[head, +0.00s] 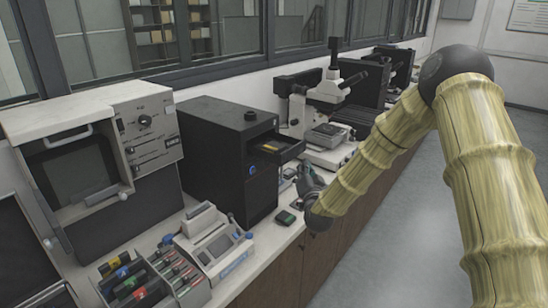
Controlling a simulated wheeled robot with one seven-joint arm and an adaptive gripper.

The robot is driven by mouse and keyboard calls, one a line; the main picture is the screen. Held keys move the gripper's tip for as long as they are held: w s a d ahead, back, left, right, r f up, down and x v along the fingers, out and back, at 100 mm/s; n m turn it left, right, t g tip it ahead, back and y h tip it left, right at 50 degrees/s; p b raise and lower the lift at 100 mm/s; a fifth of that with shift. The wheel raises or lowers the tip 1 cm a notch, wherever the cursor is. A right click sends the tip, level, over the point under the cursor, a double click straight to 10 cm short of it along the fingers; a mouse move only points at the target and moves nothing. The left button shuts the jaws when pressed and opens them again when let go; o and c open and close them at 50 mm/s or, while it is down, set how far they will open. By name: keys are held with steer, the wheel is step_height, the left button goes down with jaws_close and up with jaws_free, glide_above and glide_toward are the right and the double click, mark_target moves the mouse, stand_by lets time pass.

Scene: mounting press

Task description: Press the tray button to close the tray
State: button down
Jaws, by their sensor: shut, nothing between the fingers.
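The black machine (215,150) stands on the counter, with its tray (283,151) slid out from the upper front toward the right. A small yellow-orange item lies in the tray. A blue button (252,169) shows on the machine's front below the tray. My gripper (303,174) is shut and empty. In the picture it is right of the button and below the tray's outer end, apart from the button. The gripper is small and dark here, and its exact distance from the front cannot be told.
A microscope (325,95) stands behind the machine. A small green-topped block (286,217) lies on the counter near my gripper. A white device with a screen (216,244) and a rack of coloured items (130,282) stand in front. The floor (400,240) at right is clear.

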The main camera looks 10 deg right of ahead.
steer(key=shift+w, duration=0.1)
stand_by(0.3)
steer(key=w+a+b, duration=0.1)
steer(key=w+a, duration=0.4)
steer(key=w, duration=0.1)
steer(key=shift+w+a, duration=0.2)
steer(key=shift+w, duration=0.15)
steer(key=shift+w+a, duration=0.15)
stand_by(1.5)
steer(key=shift+w+a+b, duration=0.15)
steer(key=shift+w+b, duration=0.05)
steer(key=shift+b, duration=0.2)
